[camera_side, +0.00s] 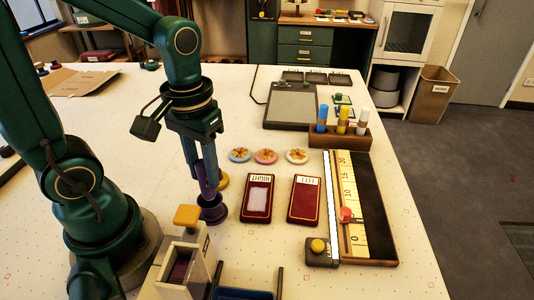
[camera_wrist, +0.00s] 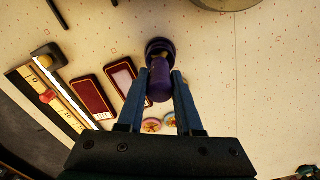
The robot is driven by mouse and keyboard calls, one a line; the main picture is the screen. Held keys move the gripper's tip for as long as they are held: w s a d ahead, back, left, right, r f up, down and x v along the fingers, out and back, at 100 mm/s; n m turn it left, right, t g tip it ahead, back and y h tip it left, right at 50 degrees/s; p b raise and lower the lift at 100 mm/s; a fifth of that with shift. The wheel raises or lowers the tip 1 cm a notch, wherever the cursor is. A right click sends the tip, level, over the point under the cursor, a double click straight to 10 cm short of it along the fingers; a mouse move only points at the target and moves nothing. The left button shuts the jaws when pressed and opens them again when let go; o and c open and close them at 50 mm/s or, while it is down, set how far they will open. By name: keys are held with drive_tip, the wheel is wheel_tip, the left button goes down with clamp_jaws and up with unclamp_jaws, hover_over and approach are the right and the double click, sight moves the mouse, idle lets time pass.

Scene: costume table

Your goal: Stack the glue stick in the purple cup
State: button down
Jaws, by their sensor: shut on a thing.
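My gripper (camera_side: 204,178) points down near the middle of the table. Its blue fingers are shut on a purple cylinder, the glue stick (camera_wrist: 160,82), which also shows between the fingers in the side view. The purple cup (camera_side: 212,209) stands upright on the table directly below the fingers. In the wrist view, the cup's dark rim (camera_wrist: 159,44) shows just beyond the stick's far end. The stick's lower end is at or just above the cup's mouth; I cannot tell whether it is inside.
Two red trays, labelled RIGHT (camera_side: 257,199) and LEFT (camera_side: 304,200), lie to the right. Behind them are three patterned discs (camera_side: 265,156). A wooden rack (camera_side: 340,136) holds blue, yellow and white sticks. A scale board (camera_side: 352,205) lies far right. A pale box (camera_side: 180,266) stands in front.

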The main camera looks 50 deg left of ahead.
sight(207, 187)
drive_tip(key=shift+f, duration=1.8)
drive_tip(key=shift+f, duration=0.1)
drive_tip(key=shift+f, duration=0.25)
drive_tip(key=c, duration=0.6)
unclamp_jaws()
wheel_tip(207, 187, up, 13)
drive_tip(key=shift+f, duration=0.2)
drive_tip(key=m+t, duration=0.1)
drive_tip(key=t, duration=0.1)
drive_tip(key=s+d+f+m+t, duration=0.1)
drive_tip(key=d+m+t, duration=0.1)
drive_tip(key=m+t, duration=0.1)
drive_tip(key=shift+s+d+f+t, duration=0.1)
drive_tip(key=shift+s+f+t, duration=0.1)
drive_tip(key=shift+t, duration=0.1)
